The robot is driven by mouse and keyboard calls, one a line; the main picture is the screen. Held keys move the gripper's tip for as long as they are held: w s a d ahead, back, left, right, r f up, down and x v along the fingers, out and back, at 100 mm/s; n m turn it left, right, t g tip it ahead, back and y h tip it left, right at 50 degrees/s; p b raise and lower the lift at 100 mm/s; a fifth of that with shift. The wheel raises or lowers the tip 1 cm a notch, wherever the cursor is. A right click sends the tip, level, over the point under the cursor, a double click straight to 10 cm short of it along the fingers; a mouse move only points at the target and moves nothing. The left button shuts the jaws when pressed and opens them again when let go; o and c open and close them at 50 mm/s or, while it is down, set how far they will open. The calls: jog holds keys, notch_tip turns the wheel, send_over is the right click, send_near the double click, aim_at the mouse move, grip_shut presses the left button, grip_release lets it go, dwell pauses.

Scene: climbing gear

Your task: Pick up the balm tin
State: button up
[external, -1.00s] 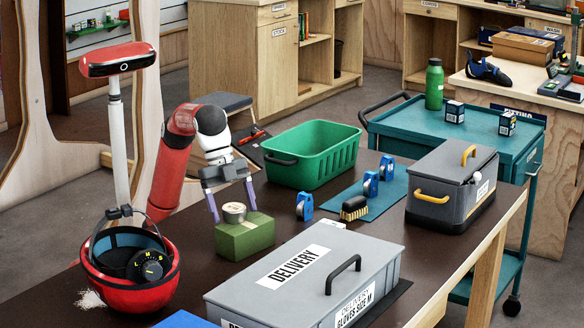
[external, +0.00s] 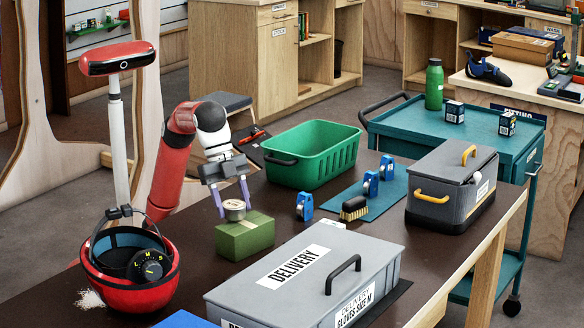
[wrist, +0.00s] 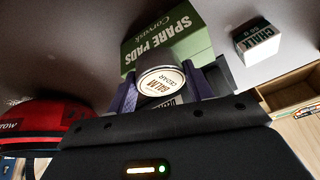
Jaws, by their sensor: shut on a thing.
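The balm tin (external: 235,209) is a small round tin with a pale label. It is upright at the green box (external: 245,238), on its top or just above it; I cannot tell which. In the wrist view the tin (wrist: 160,84) shows its lid lettering, with the "SPARE PADS" box (wrist: 166,38) behind it. My gripper (external: 233,203) is shut on the tin, one purple finger on each side. In the wrist view the gripper (wrist: 163,92) also has the tin between its fingers. The tin hides part of the box top.
A red helmet (external: 131,292) stands to the left and a grey delivery case (external: 300,275) in front. A chalk box (wrist: 257,40) shows in the wrist view.

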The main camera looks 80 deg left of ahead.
aim_at(243, 206)
notch_tip(243, 206, up, 8)
jog(key=shift+r+p, duration=0.2)
jog(key=shift+p, duration=0.7)
jog(key=shift+r, duration=0.15)
jog(key=shift+w+d+m, duration=0.15)
jog(key=shift+w+m, duration=0.05)
jog(key=shift+m, duration=0.1)
jog(key=m, duration=0.1)
jog(key=w+d+f+m+g, duration=0.1)
jog(key=shift+w+d+f+m, duration=0.1)
jog(key=shift+w+d+m, duration=0.05)
jog(key=shift+w+m, duration=0.2)
jog(key=shift+w+d+f+m+g+h, duration=0.1)
jog(key=shift+d+f+m+g+h, duration=0.1)
jog(key=shift+f+m+g+h, duration=0.25)
jog(key=shift+f, duration=0.9)
jog(key=shift+f+b, duration=1.25)
jog(key=shift+f, duration=1.5)
